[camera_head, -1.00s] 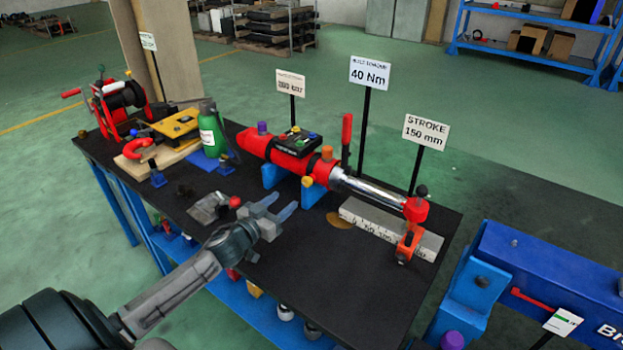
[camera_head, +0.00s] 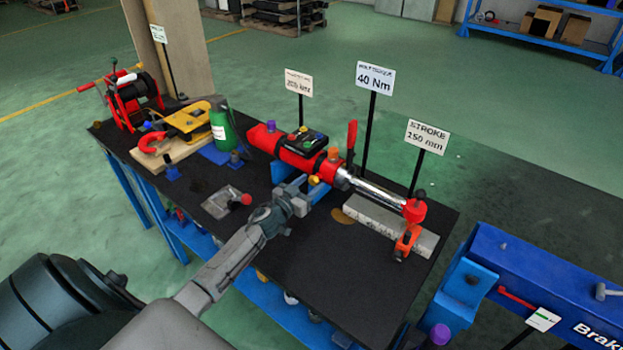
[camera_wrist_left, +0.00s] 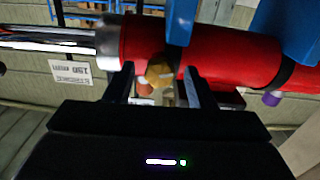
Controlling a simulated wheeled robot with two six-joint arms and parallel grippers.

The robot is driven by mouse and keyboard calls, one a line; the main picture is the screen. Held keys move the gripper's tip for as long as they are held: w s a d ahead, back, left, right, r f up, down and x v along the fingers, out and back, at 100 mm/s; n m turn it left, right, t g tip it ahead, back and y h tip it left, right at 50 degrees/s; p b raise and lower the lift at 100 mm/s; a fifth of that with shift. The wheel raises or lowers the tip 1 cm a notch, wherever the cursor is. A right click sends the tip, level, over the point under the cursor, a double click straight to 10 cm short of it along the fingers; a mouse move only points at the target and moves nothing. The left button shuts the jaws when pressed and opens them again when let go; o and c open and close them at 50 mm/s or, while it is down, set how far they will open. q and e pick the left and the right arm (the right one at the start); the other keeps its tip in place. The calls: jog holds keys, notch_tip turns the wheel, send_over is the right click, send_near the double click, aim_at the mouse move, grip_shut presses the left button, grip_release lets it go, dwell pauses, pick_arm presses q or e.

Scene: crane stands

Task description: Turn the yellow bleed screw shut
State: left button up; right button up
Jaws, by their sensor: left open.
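The yellow bleed screw (camera_head: 314,181) sits on the near side of the red cylinder (camera_head: 285,149), close to where the chrome rod begins. In the left wrist view the yellow screw (camera_wrist_left: 159,75) appears between the two fingertips, against the red body (camera_wrist_left: 228,55). My left gripper (camera_head: 306,187) is open, with its fingers reaching to the cylinder on either side of the screw. In the left wrist view its fingers (camera_wrist_left: 158,80) show a gap on both sides of the screw; I cannot tell any contact. My right gripper is not in view.
Blue supports (camera_head: 283,170) carry the cylinder on the black table (camera_head: 300,262). A steel ruler block (camera_head: 378,222) lies below the rod. A green bottle (camera_head: 226,128) stands farther back.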

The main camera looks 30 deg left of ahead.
pick_arm(q)
jog(key=shift+w, duration=0.7)
jog(key=c, duration=1)
